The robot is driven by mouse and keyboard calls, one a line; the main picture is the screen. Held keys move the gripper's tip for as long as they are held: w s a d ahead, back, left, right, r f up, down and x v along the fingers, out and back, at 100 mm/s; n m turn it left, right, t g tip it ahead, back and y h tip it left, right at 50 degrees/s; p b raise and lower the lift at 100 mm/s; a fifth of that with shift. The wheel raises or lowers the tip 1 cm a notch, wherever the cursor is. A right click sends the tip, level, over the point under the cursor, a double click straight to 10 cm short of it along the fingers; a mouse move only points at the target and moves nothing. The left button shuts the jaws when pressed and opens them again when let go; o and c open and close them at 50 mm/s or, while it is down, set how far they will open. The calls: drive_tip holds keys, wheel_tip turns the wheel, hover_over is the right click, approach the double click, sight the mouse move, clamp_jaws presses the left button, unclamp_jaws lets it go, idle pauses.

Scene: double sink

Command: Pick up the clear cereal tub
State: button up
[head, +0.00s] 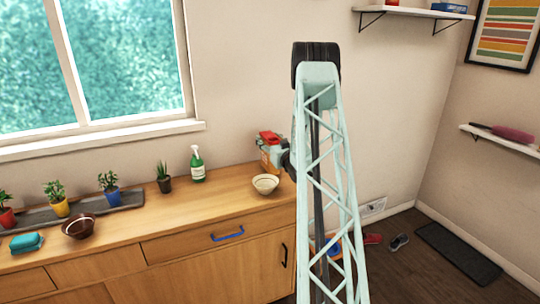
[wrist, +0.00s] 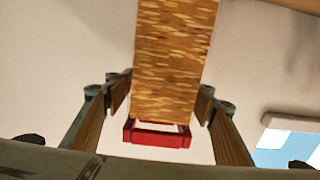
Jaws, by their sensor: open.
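The clear cereal tub (head: 269,155) stands at the right end of the wooden counter by the wall, with orange-brown cereal inside and a red lid on top. My gripper (head: 287,158) is at its right side, partly hidden behind my arm. In the wrist view, the tub (wrist: 174,55) appears upside down, with its red lid (wrist: 158,137) low in the picture. The fingers of my gripper (wrist: 162,90) are open, one on each side of the tub near the lid end. I cannot tell whether either finger touches it.
A cream bowl (head: 265,184) sits just in front of the tub. A green spray bottle (head: 197,164) and a small potted plant (head: 164,178) stand to the left. A brown bowl (head: 79,227) and teal item (head: 27,243) are farther left. The counter's middle front is clear.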

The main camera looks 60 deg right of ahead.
drive_tip(key=shift+w, duration=0.15)
drive_tip(key=shift+b+x, duration=0.35)
drive_tip(key=shift+x, duration=2.1)
drive_tip(key=shift+r, duration=0.1)
drive_tip(key=c, duration=1.5)
drive_tip(key=shift+r+p, duration=0.7)
drive_tip(key=shift+r, duration=4.3)
clamp_jaws()
drive_tip(key=shift+d, duration=0.1)
